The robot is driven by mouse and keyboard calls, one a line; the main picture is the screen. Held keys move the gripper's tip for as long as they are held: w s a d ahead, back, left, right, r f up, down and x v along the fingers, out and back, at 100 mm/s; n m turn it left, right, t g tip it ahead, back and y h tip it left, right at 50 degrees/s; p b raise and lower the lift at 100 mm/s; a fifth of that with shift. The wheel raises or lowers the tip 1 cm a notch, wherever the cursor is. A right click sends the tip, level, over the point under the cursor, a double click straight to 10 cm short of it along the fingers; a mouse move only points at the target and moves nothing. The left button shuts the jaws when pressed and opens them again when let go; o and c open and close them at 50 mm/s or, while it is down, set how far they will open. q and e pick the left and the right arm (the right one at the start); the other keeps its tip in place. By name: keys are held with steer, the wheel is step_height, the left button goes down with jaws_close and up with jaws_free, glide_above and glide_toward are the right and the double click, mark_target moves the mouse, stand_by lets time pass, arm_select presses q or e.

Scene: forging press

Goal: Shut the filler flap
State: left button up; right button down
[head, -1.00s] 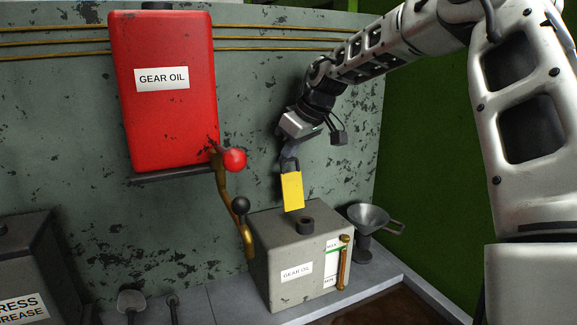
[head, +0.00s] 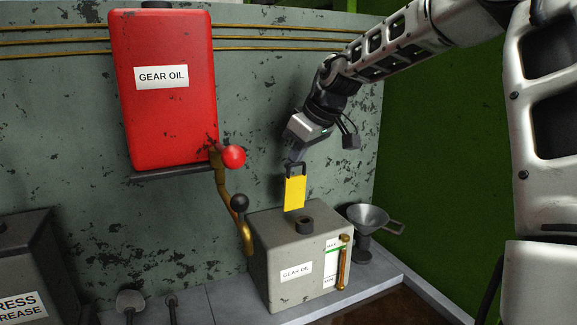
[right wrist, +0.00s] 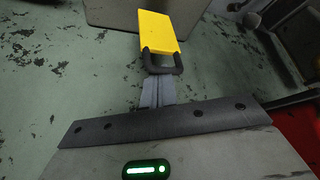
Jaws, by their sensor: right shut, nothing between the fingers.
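The filler flap is a yellow plate (head: 294,193) with a dark loop handle (head: 295,168) at its top. It stands up, nearly upright, at the back of the dark filler neck (head: 305,225) on the grey gear oil box (head: 285,250). My right gripper (head: 297,156) is shut and empty, its fingertips just above the handle; I cannot tell whether they touch. In the right wrist view the shut fingers (right wrist: 157,90) point at the handle (right wrist: 162,65), with the yellow flap (right wrist: 158,32) beyond. My left gripper is out of view.
A red gear oil tank (head: 165,110) hangs on the wall, with a bent brass pipe and red-knobbed lever (head: 232,157) left of the box. A funnel (head: 368,217) stands to the box's right. A press grease box (head: 30,265) is at the far left.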

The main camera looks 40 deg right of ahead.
steer(key=shift+s+a+f, duration=0.15)
steer(key=shift+s+f, duration=0.1)
steer(key=shift+s, duration=0.35)
steer(key=shift+s+a+f, duration=0.2)
steer(key=shift+s+f, duration=0.05)
steer(key=shift+s, duration=0.3)
steer(key=shift+s+a+f, duration=0.15)
steer(key=shift+s+f, duration=0.1)
steer(key=shift+s, duration=0.35)
steer(key=shift+w+d, duration=0.1)
steer(key=shift+w, duration=0.1)
steer(key=shift+r, duration=0.2)
step_height(320, 180, up, 7)
steer(key=p, duration=0.4)
glide_above(304, 171)
steer(key=s+a, duration=0.1)
steer(key=a, duration=0.1)
steer(key=shift+s+d, duration=0.15)
